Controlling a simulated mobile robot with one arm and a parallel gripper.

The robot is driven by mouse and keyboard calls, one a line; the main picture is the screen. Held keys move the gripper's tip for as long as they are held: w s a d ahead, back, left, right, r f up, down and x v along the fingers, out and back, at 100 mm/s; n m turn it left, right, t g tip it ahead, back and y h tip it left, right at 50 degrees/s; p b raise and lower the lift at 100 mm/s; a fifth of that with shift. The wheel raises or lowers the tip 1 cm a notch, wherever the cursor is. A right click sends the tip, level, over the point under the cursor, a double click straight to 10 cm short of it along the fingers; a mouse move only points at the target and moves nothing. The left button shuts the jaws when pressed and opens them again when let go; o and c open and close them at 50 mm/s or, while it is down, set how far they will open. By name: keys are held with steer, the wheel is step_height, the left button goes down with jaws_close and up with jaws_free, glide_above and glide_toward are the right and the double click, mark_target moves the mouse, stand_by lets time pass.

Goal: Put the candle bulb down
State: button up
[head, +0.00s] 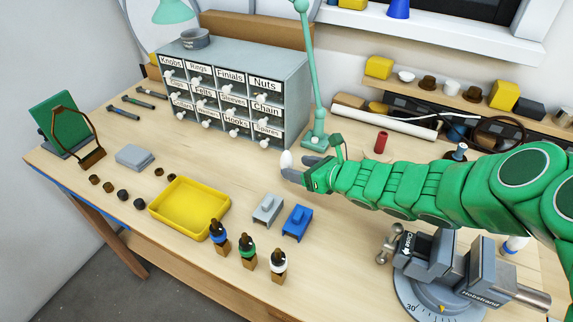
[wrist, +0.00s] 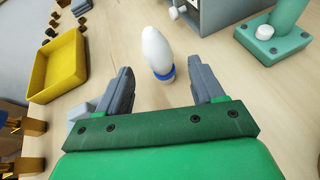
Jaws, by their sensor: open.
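The candle bulb (wrist: 156,50) is white and elongated with a blue collar at its base. My gripper (wrist: 159,68) is open, one grey finger on each side, and no finger visibly touches the bulb. In the head view my gripper (head: 295,167) is low over the table; its fingers hide the bulb's base there.
The drawer cabinet (head: 288,78) and the green lamp's base (head: 315,142) stand close behind. A yellow tray (head: 188,207), a grey clip block (head: 267,208) and a blue one (head: 297,222) lie nearer the front. A vise (head: 440,262) is at right. Bare wood surrounds the bulb.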

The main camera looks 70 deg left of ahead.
mark_target(282, 164)
steer(key=shift+x, duration=3.55)
steer(key=c, duration=1.1)
steer(key=shift+c, duration=0.2)
steer(key=shift+r, duration=0.15)
